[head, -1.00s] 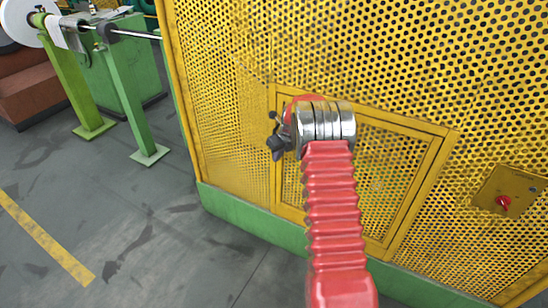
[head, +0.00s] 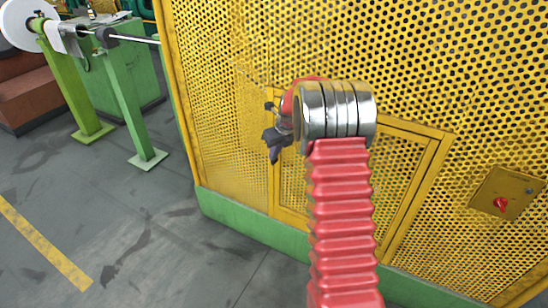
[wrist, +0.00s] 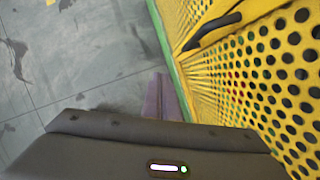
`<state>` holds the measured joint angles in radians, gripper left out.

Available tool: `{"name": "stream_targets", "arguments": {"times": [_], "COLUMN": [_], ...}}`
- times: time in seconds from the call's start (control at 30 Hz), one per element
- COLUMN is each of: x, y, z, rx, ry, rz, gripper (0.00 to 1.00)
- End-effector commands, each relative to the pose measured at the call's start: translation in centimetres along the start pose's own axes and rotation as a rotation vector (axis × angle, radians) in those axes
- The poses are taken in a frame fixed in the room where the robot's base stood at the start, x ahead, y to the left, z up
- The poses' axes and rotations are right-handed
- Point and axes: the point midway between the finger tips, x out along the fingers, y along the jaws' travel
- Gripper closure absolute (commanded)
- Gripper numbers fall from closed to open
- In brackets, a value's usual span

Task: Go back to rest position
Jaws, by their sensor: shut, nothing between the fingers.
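My gripper (head: 273,150) is small and dark in the head view, at the left of my red arm's silver joint. Its fingers look together, with nothing seen between them. It is in front of the yellow perforated guard (head: 400,60), near the upper left corner of the framed yellow door (head: 405,190). The joint and arm hide part of that door. In the wrist view, the yellow perforated panel (wrist: 245,75) fills the right side, with a dark handle (wrist: 212,30) on it. My dark gripper housing crosses the bottom of that view.
A yellow control plate with a red knob (head: 500,204) is on the guard at the right. Green stands (head: 128,110) hold a shaft and white reel at the left. The grey floor (head: 150,235) between stands and guard is clear, with a yellow line (head: 42,245).

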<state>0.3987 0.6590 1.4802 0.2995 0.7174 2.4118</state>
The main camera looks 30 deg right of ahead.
Motion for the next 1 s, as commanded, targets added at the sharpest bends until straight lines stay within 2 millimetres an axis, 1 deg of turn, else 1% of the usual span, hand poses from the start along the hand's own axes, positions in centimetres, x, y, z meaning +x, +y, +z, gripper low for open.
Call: {"name": "stream_targets", "arguments": {"times": [0.5,0.63,0.77,0.87,1.0], "x": [-0.1,-0.1,-0.1,0.0,0.8], "y": [0.0,0.0,0.1,0.2,0.8], "z": [0.0,0.0,-0.1,-0.3,-2.1], "rx": [-0.001,-0.028,-0.125,-0.251,-0.456], "ry": [0.001,0.001,0.003,0.012,0.047], "rz": [0.0,0.0,0.003,0.007,0.031], "gripper": [1.0,1.0,1.0,1.0,1.0]}}
